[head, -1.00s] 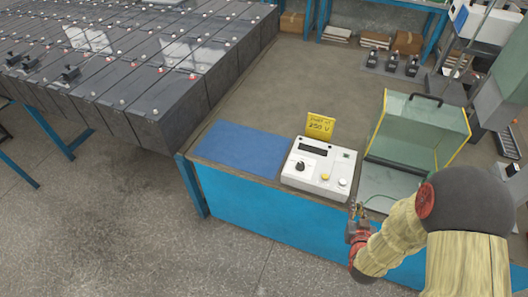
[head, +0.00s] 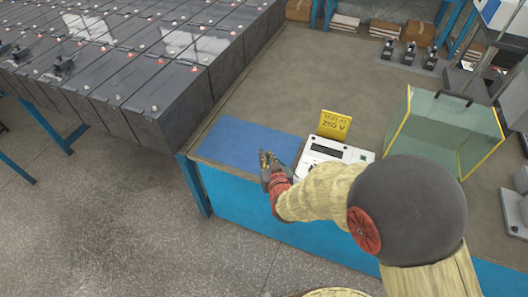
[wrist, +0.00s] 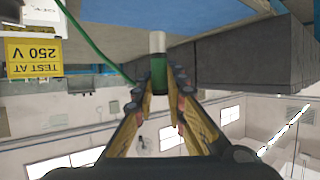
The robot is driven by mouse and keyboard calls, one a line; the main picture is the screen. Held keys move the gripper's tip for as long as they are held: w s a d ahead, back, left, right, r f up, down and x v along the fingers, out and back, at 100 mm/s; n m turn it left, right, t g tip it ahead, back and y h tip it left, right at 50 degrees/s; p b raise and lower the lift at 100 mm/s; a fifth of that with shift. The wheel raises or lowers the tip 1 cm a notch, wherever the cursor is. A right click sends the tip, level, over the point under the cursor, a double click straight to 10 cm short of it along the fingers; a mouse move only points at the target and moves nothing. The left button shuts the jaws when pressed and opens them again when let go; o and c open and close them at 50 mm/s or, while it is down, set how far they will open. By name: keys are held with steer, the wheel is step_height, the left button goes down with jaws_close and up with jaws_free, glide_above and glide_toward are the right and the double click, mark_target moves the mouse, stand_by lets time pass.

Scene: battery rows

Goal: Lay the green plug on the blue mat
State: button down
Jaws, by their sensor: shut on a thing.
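My gripper (head: 266,160) is over the front right part of the blue mat (head: 232,145) in the head view. In the wrist view my gripper (wrist: 158,84) is shut on the green plug (wrist: 158,66), which has a green body and a pale end. A green cable (wrist: 90,45) runs off to the upper left there. The blue mat also shows at the top of the wrist view (wrist: 190,22), beyond the plug. The plug cannot be made out in the head view. I cannot tell the exact height of the plug above the mat.
A white meter box (head: 330,152) stands just right of the mat, partly hidden by my arm, with a yellow "Test at 250 V" sign (head: 334,125) behind it. A clear yellow-edged guard (head: 445,135) stands farther right. Battery rows (head: 140,70) lie left. The bench behind the mat is clear.

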steer(key=w+f+b, duration=0.1)
steer(key=w+f, duration=0.1)
steer(key=w, duration=0.1)
steer(key=w+f+b, duration=0.1)
steer(key=w+f, duration=0.2)
steer(key=w+d+f+b, duration=0.1)
steer(key=w+f+b, duration=0.1)
steer(key=w+f, duration=0.1)
steer(key=shift+w, duration=0.4)
steer(key=shift+w+f+b, duration=0.15)
steer(key=shift+f+b, duration=0.7)
steer(key=shift+f, duration=0.85)
steer(key=shift+f, duration=0.2)
steer(key=c, duration=1.9)
jaws_free()
steer(key=shift+o, duration=0.4)
steer(key=shift+r, duration=0.15)
